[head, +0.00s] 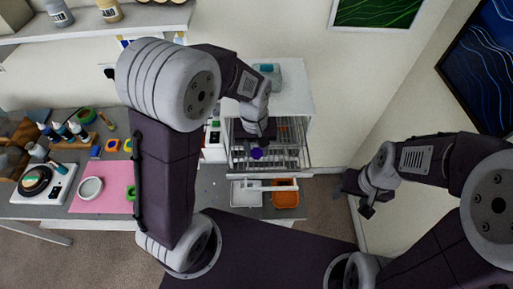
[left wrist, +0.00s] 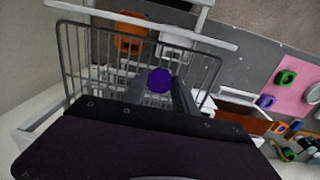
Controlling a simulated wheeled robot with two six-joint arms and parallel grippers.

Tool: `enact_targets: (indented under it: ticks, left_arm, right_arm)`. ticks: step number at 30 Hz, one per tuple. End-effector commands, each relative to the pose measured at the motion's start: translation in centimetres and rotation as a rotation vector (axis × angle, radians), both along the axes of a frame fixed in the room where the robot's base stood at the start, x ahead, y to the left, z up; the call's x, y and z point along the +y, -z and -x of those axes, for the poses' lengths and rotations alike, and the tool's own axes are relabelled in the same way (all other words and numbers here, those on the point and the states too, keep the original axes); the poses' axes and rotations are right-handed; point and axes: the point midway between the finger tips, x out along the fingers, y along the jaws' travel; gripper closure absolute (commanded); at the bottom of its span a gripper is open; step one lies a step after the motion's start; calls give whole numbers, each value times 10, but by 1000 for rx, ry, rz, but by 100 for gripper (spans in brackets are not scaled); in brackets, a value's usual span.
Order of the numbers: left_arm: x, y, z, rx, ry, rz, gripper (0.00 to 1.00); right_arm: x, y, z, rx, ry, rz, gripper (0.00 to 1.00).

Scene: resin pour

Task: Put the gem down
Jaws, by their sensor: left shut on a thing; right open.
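The gem is a small purple faceted piece (head: 256,153); it also shows near the middle of the left wrist view (left wrist: 160,80). My left gripper (head: 257,145) is shut on it, over a wire rack (head: 298,158) in a white open-fronted cabinet (head: 293,93). In the left wrist view the rack's bars (left wrist: 90,62) spread around and beyond the gem. I cannot tell whether the gem touches the rack. The gripper's own body hides part of the rack. My right gripper (head: 362,203) is open and empty, off to the right above the floor.
A pink mat (head: 110,203) with a white cup, bottles and small coloured pieces lie to the left.

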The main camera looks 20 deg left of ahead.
Motion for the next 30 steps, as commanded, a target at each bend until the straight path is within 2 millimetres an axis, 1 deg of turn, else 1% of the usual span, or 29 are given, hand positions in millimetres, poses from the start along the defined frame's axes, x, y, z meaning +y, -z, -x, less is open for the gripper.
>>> enact_targets:
  ticks: [5,6,7,8,16,18,19,20,22,27,30]
  left_arm:
    - [0,4,0,0,0,0,100]
    - [0,3,0,0,0,0,56]
    - [0,3,0,0,0,0,47]
    - [0,3,0,0,0,0,45]
    - [0,2,0,0,0,0,45]
    - [0,-3,0,-2,0,0,45]
    - [0,-6,-1,-4,0,1,45]
    - [0,-10,-1,-4,0,1,45]
    - [0,-26,-1,-8,0,2,45]
    - [2,-72,-1,-8,-1,2,45]
    - [3,-94,0,-6,-1,2,45]
  right_arm:
    - [0,3,0,0,0,0,40]
    - [0,2,0,0,0,0,40]
    - [0,2,0,0,0,0,40]
    - [0,2,0,0,0,0,40]
    - [0,1,0,0,0,0,40]
    - [0,-1,0,0,0,0,40]
    - [0,1,0,0,0,0,40]
    - [0,2,0,0,0,0,40]
    - [0,3,0,0,0,0,40]
    - [0,7,0,0,0,0,40]
    - [0,8,0,0,0,0,40]
